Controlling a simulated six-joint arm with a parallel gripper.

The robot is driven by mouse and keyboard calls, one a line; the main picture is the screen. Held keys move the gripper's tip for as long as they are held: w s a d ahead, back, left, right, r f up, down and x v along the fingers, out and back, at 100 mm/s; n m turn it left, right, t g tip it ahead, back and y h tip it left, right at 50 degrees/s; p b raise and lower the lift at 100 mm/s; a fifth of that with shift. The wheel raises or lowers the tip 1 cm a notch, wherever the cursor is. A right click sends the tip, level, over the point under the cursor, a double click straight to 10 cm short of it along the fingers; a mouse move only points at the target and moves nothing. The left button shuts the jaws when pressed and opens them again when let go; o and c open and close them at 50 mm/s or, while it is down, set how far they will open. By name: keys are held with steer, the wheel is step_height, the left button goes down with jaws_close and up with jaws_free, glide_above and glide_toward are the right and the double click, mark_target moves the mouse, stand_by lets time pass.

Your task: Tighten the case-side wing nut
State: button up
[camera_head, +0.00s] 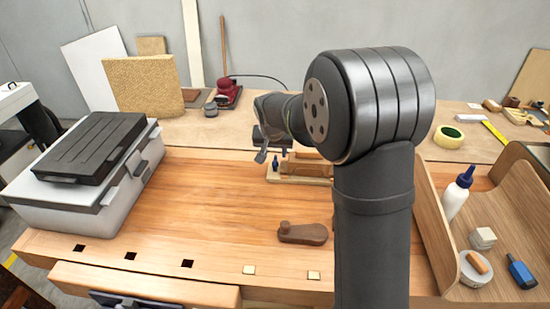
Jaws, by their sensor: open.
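A wooden bending form (305,167) sits on a pale base board at the back of the bench, partly hidden by my arm. A small dark blue upright piece (275,162) stands at the form's left end, on the side of the grey case; it looks like the case-side wing nut, but it is too small to make out its wings. My gripper (271,153) is open, pointing down just above and around this end of the form. I cannot tell whether its fingers touch the blue piece. The form's right end and any fastener there are hidden behind my arm.
A grey case (88,205) with a black lid stands on the bench at left. A brown wooden piece with a knob (303,234) lies at front centre. A wooden tray (433,215) at right holds a glue bottle (456,196) and small items. The bench between case and form is clear.

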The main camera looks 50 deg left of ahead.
mark_target(275, 160)
steer(key=shift+x, duration=2.35)
jaws_close()
